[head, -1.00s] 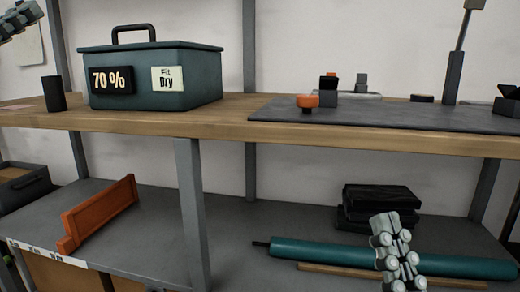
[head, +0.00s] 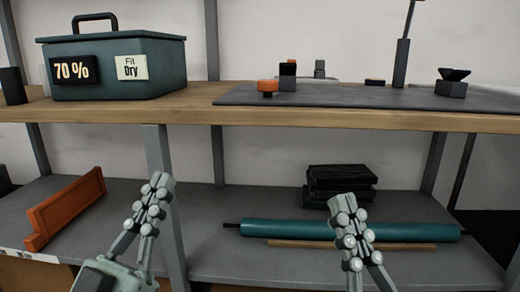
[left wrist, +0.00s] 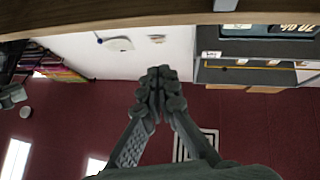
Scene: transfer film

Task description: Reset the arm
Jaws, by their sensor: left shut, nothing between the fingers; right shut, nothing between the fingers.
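My left gripper (head: 158,190) is in the lower left of the head view, shut and empty, in front of the bench's front leg. It also shows in the left wrist view (left wrist: 160,75), fingers together with nothing between them. My right gripper (head: 343,205) is in the lower middle right of the head view, shut and empty, in front of the teal roll (head: 300,229) on the lower shelf. Both grippers point upward, below the worktop edge.
The wooden worktop (head: 190,113) holds a teal box (head: 150,75) marked 70 %, a black cylinder (head: 12,86) and a dark mat (head: 340,98) with small tools. The lower shelf (head: 215,205) holds an orange bracket (head: 68,207) and stacked black slabs (head: 340,184).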

